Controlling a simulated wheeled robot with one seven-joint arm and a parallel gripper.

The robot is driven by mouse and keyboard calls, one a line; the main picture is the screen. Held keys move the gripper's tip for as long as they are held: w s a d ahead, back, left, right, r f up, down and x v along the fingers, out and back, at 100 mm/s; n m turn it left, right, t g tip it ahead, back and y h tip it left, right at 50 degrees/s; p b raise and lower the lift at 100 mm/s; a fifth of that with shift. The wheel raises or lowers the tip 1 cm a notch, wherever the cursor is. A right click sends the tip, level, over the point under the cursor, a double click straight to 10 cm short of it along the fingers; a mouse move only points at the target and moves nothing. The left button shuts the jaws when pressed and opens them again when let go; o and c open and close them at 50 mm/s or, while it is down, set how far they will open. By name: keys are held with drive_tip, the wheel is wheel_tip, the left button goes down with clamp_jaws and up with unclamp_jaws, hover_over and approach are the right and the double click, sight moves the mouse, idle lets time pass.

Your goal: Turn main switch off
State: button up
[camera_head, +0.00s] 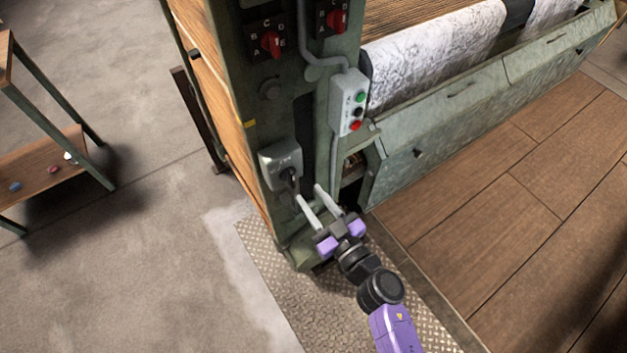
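The main switch (285,163) looks to be the grey box low on the front of the green machine column, with a dark rotary handle (290,181) at its lower part. The exact handle position is too small to tell. My gripper (309,199) is below and to the right of the switch, with its two pale fingers pointing up toward it. The fingers are spread apart with a gap between them and nothing visible in it. The left fingertip is near the handle in the picture; whether it touches cannot be told.
A push-button box (349,103) with green, black and red buttons hangs right of the switch. Two red rotary knobs (270,43) (337,20) sit higher on the column. A green metal trough (455,115) extends right. A shelf stand (50,165) stands left on open concrete floor.

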sight(293, 176)
drive_tip(key=shift+m, duration=0.4)
drive_tip(key=b+x, duration=0.1)
drive_tip(key=x, duration=0.6)
drive_tip(key=shift+w+a+b, duration=0.15)
drive_tip(key=shift+a+b, duration=0.25)
drive_tip(key=shift+a, duration=0.05)
clamp_jaws()
